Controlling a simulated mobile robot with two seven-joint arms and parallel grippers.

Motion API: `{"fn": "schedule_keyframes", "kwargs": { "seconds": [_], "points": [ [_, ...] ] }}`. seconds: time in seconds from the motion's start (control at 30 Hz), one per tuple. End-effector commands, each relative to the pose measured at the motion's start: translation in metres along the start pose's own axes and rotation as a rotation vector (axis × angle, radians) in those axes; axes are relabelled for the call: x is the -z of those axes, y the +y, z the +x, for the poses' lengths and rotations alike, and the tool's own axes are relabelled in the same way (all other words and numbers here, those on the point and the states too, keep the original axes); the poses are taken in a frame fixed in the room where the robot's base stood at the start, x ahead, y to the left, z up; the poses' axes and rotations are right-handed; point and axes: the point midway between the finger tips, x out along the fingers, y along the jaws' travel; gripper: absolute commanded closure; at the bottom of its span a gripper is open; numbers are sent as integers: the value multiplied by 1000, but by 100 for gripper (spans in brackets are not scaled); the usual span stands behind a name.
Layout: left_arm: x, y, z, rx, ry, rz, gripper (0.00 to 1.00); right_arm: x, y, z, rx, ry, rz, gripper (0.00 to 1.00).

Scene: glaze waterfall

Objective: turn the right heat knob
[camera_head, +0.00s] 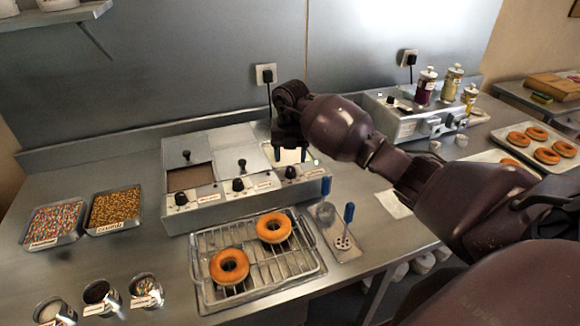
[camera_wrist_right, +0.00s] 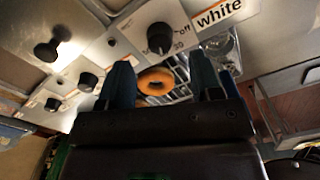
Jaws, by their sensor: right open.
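The glaze warmer (camera_head: 225,207) has three black knobs along its front. The right heat knob (camera_head: 290,172) sits at the right end of that front, beside a label. In the right wrist view, the knob (camera_wrist_right: 160,38) shows near the top centre, beside the "off" mark and a "white" label. My right gripper (camera_head: 290,155) is open and empty, fingers down, over the right well just behind the knob. In the wrist view, its two blue-dark fingers (camera_wrist_right: 162,78) are apart, and the knob appears beyond the gap. No contact with the knob shows. My left gripper is out of view.
A wire rack (camera_head: 262,272) with two doughnuts stands in front of the warmer. Blue-handled tools (camera_head: 348,213) stand upright at its right. Sprinkle trays (camera_head: 116,211) lie at left. A second machine (camera_head: 405,115) with bottles and a doughnut tray (camera_head: 500,157) are at right.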

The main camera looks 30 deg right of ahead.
Motion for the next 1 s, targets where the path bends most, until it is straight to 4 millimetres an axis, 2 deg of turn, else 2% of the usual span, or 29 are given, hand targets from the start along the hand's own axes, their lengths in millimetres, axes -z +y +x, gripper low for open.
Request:
{"fn": "schedule_keyframes", "kwargs": {
  "seconds": [0.1,0.3,0.73,1.0],
  "points": [
    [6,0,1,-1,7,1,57,1,0,20,0,3,0,41],
    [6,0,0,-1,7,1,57,0,0,42,0,2,0,41],
    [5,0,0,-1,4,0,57,0,0,49,0,-1,-1,41],
    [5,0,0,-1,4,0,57,0,0,49,0,-1,-1,81]
  ]
}}
